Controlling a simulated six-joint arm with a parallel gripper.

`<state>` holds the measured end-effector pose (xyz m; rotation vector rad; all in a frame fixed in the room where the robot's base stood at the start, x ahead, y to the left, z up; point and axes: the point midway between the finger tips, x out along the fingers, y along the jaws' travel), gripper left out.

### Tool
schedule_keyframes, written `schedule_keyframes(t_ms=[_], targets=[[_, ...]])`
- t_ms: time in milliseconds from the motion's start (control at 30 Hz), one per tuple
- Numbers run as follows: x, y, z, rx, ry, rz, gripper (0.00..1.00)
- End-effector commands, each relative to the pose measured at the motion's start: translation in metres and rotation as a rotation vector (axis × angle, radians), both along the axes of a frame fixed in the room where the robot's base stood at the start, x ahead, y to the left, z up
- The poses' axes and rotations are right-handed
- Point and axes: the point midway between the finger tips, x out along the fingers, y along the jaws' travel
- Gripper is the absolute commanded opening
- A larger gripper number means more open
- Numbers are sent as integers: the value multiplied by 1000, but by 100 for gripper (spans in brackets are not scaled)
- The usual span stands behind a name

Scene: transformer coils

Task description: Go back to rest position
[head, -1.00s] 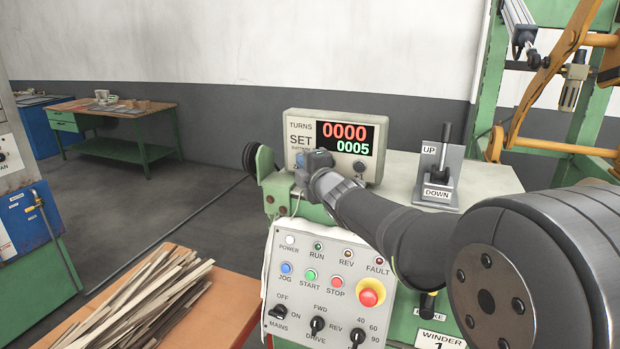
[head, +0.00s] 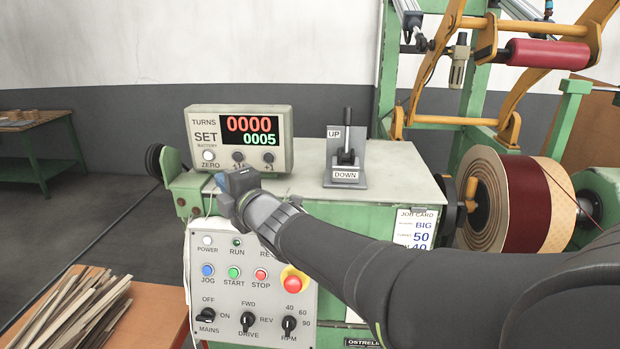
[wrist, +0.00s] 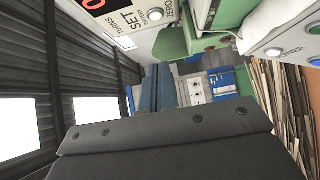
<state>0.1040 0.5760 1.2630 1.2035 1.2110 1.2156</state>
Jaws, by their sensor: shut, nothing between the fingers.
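My gripper (head: 233,184) is shut and empty. In the head view it hangs in front of the winder, just below the counter box (head: 188,128), and appears apart from its buttons. In the wrist view its blue fingers (wrist: 158,88) lie together, pointing away over the dark wrist body. The counter reads 0000 in red and 0005 in green. Its ZERO button (head: 208,155) is uncovered in the head view. My arm stretches from the lower right across the front of the winder and hides part of the control panel (head: 225,300).
The panel carries buttons, knobs and a red emergency stop (head: 292,283). An UP/DOWN lever (head: 346,150) stands on the winder top. A dark red coil (head: 530,205) sits at right. Wooden strips (head: 75,310) lie on an orange table at lower left. The floor at left is clear.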

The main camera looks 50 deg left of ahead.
Motion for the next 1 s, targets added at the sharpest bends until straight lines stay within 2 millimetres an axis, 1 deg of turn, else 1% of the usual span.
schedule_keyframes(t_ms=[433,567,667,767,1000], targets=[[0,1,0,0,0,0,0],[0,4,0,0,0,0,0],[0,10,0,0,1,0,0],[0,20,-1,-1,1,1,0],[0,55,-1,-1,1,1,0]])
